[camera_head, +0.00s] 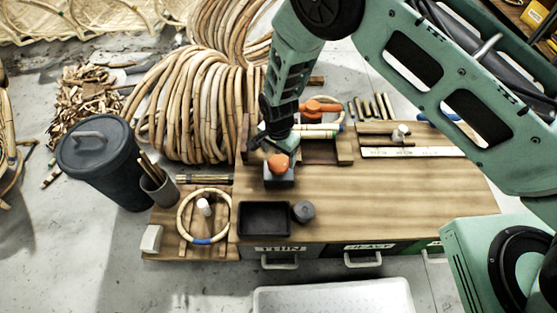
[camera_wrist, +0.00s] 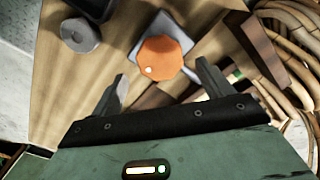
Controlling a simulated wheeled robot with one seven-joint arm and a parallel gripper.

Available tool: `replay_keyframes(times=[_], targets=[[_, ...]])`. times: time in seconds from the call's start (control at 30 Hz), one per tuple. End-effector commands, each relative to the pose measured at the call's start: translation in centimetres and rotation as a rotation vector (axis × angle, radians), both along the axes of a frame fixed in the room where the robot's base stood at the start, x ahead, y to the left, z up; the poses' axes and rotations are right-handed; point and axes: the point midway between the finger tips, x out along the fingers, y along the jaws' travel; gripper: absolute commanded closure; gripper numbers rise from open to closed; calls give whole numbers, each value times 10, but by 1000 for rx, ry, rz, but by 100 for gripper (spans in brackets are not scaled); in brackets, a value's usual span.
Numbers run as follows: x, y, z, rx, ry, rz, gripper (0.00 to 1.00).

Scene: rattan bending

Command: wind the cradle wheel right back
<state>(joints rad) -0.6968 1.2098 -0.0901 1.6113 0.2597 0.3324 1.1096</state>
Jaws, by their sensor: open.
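An orange, many-sided knob (camera_head: 279,161) with a white dot sits on a grey block (camera_head: 280,181) on the wooden bench. It also shows in the wrist view (camera_wrist: 160,57), on the grey block (camera_wrist: 172,30). A second orange knob (camera_head: 312,106) is behind it, at the back of the wooden cradle frame (camera_head: 346,150). I cannot tell for certain which one is the cradle wheel. My gripper (camera_wrist: 160,74) is open and empty, its fingers spread to either side of the nearer knob in the wrist view; contact cannot be told. The arm partly hides the cradle in the head view.
A black tray (camera_head: 264,219) and a grey round weight (camera_head: 304,211) stand at the bench front. A rattan ring (camera_head: 203,216) lies on a side board. Rattan coils (camera_head: 190,110) and a dark bin (camera_head: 103,165) are at left. The bench's right middle (camera_head: 400,195) is clear.

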Motion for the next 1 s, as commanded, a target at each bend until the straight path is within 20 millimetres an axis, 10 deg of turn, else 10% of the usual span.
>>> replay_keyframes(times=[0.63,0.8,1.0], targets=[[0,0,-39,1,-1,0,21],[0,0,-39,1,-1,0,66],[0,0,-39,1,-1,4,66]])
